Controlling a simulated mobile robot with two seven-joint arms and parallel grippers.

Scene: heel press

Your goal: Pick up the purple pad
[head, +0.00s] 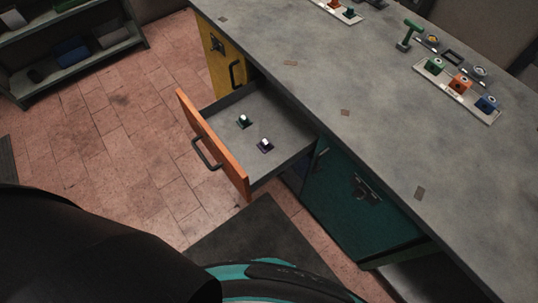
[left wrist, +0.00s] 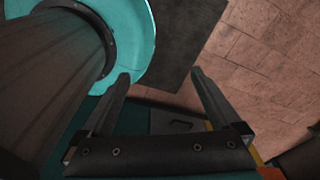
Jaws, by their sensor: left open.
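An orange-fronted drawer (head: 222,157) stands pulled out of the grey-topped workbench. On its floor lie two small dark pads with light tops. The nearer one has a dark purple tint and appears to be the purple pad (head: 265,146). The other pad (head: 243,121) looks dark green and lies a little farther back and to the left. My left gripper (left wrist: 160,76) shows in the left wrist view with its two fingers wide apart and nothing between them. No pad is visible in that view. Neither gripper shows in the head view.
The benchtop (head: 300,75) carries a white tray (head: 458,90) with green, orange and blue blocks. A green T-shaped handle (head: 409,34) stands behind it. A yellow cabinet (head: 222,62) and teal cabinet (head: 350,205) flank the drawer. A shelf (head: 75,55) stands across open tiled floor.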

